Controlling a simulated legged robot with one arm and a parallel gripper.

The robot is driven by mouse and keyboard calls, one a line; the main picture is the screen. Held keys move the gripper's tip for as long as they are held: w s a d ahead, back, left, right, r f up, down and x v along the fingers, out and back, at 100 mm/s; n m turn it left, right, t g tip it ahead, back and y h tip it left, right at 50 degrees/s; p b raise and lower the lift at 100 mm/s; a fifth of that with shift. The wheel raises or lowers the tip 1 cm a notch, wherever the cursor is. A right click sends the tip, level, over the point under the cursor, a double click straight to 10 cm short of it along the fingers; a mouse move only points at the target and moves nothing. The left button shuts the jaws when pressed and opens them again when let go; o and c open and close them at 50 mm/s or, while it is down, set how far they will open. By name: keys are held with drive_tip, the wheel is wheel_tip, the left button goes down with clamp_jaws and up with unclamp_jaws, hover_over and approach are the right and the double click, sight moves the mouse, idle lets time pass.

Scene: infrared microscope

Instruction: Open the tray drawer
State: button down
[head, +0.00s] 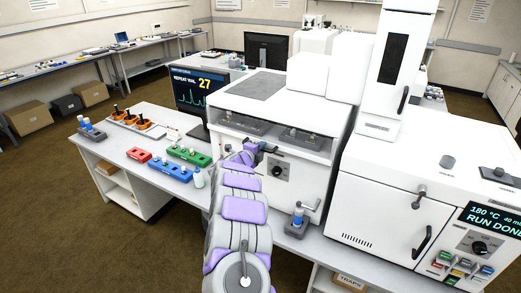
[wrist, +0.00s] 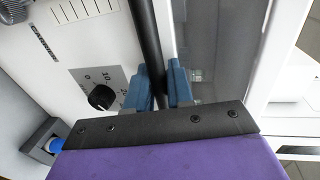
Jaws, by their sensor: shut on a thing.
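The white instrument (head: 312,165) stands on the bench in the head view, with a grey see-through front panel (head: 290,135) above a dial. A dark bar handle (wrist: 146,35) runs along this panel (wrist: 215,50) in the wrist view. My gripper (wrist: 160,88) has its blue fingers on either side of the bar and is shut on it. In the head view my gripper (head: 257,147) is at the instrument's front, partly hidden by my arm. I cannot tell how far the tray drawer is out.
A dial (wrist: 101,97) sits close to my fingers. A white oven (head: 390,205) stands to the right.

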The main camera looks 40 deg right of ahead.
drive_tip(key=shift+a+f, duration=0.1)
drive_tip(key=shift+f, duration=0.1)
drive_tip(key=f+b+v, duration=0.2)
drive_tip(key=v, duration=0.8)
drive_tip(key=f+b+v, duration=0.2)
drive_tip(key=b+v, duration=0.1)
drive_tip(key=v, duration=0.8)
drive_tip(key=shift+s+a+f+b, duration=0.3)
drive_tip(key=shift+s+a, duration=0.15)
drive_tip(key=shift+a, duration=0.15)
drive_tip(key=c, duration=1.2)
unclamp_jaws()
drive_tip(key=shift+w, duration=0.1)
drive_tip(key=shift+d+r, duration=0.1)
drive_tip(key=p+v, duration=0.1)
drive_tip(key=v, duration=1.6)
drive_tip(key=shift+a+p, duration=0.25)
drive_tip(key=shift+p, duration=0.15)
